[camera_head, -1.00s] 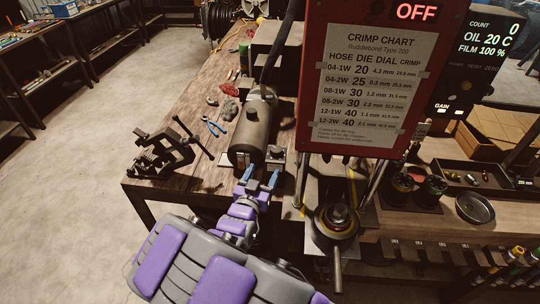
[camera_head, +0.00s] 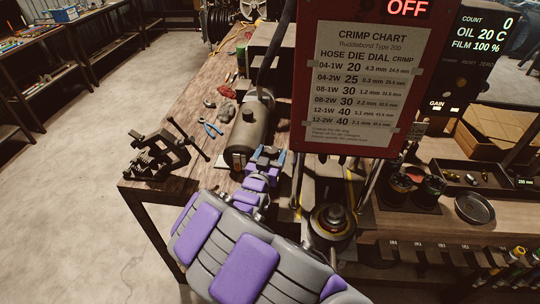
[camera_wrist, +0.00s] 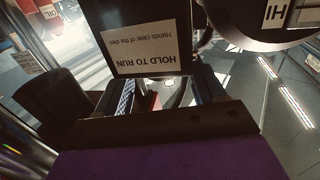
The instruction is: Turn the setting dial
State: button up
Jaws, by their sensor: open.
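My gripper (camera_head: 267,156) is open and empty beside the front end of a grey cylinder (camera_head: 248,130) on the bench, left of the red crimper panel (camera_head: 306,60). The wrist view shows the two fingers of my gripper (camera_wrist: 166,88) apart, with a plate labelled "HOLD TO RUN" (camera_wrist: 145,55) just beyond them. A dark rounded part marked "HI" (camera_wrist: 275,15) is at its upper right; I cannot tell whether it is the setting dial. No setting dial can be made out for certain in the head view. The panel hides what lies behind it.
The panel carries a crimp chart (camera_head: 358,85) and a lit "OFF" sign. A round, dark fitting (camera_head: 333,218) stands right of my arm. A black clamp-like tool (camera_head: 160,155) and blue-handled pliers (camera_head: 210,127) lie left. A metal dish (camera_head: 474,207) sits right.

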jog(key=shift+a+f, duration=0.1)
jog(key=shift+a, duration=0.35)
jog(key=c, duration=0.5)
jog(key=shift+d, duration=0.25)
jog(key=c, duration=0.6)
jog(key=shift+o, duration=0.2)
jog(key=shift+a+h+p, duration=0.3)
jog(key=shift+p, duration=0.3)
jog(key=shift+a+r+m+g+h+p, duration=0.1)
jog(key=shift+r+m+g+h+p, duration=0.2)
jog(key=shift+m+h+p, duration=0.75)
jog(key=h+p, duration=0.1)
jog(key=p, duration=0.1)
jog(key=m+g+h+p, duration=0.1)
jog(key=p, duration=0.1)
jog(key=shift+w+a+m+p, duration=0.2)
jog(key=shift+m+p, duration=0.05)
jog(key=shift+p, duration=0.05)
jog(key=shift+f+g+h+p, duration=0.1)
jog(key=shift+g+h+p, duration=0.2)
jog(key=shift+g+h, duration=0.25)
jog(key=o, duration=1.1)
jog(key=shift+f, duration=0.15)
jog(key=shift+c, duration=0.2)
